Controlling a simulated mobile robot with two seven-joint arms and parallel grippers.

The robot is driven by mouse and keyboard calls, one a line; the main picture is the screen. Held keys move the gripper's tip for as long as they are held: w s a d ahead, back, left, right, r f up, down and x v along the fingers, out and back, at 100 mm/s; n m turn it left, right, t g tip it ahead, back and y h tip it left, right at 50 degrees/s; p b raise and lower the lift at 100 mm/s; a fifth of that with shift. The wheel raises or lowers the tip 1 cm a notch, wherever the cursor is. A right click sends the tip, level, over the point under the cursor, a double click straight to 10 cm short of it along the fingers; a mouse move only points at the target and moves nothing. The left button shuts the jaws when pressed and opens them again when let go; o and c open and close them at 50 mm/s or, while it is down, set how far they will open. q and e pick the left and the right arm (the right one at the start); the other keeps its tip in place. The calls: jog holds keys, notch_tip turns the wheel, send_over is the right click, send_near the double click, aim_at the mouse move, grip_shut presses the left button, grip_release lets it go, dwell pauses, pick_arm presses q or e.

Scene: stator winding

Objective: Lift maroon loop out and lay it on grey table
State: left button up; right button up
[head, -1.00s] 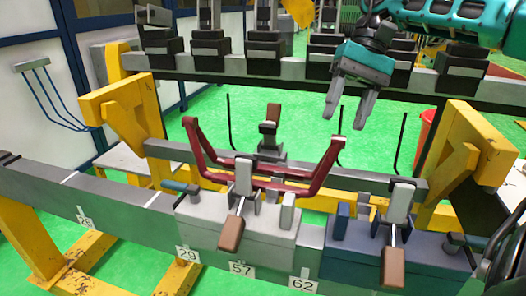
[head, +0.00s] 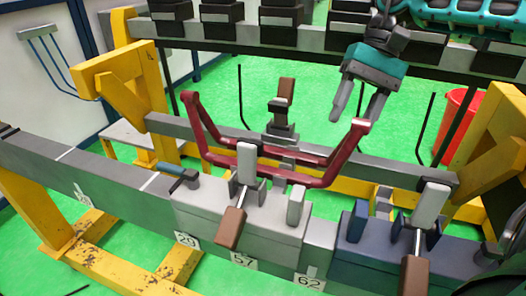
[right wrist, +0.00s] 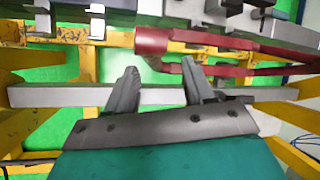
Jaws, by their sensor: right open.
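The maroon loop (head: 215,143) sits across the grey clamp fixture in the head view, with its two ends rising up at left and right. Its right end also shows in the right wrist view (right wrist: 152,42), just beyond the fingers. My right gripper (head: 354,108) is open and empty, just above and beside the loop's raised right end. In the right wrist view its two fingers (right wrist: 158,85) stand apart with nothing between them. My left gripper is not in view.
Toggle clamps with brown handles (head: 231,228) stand on the front rail, near labels 29, 57 and 62. A blue clamp block (head: 375,248) is to the right. Thin black hooked rods (head: 426,130) rise behind. Yellow frames (head: 123,82) flank the fixture. A red bin (head: 459,122) stands at right.

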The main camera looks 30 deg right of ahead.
aim_at(344, 142)
jog(key=x, duration=0.5)
jog(key=shift+s+f, duration=0.1)
jog(key=shift+f, duration=0.25)
jog(key=shift+c, duration=0.2)
grip_shut()
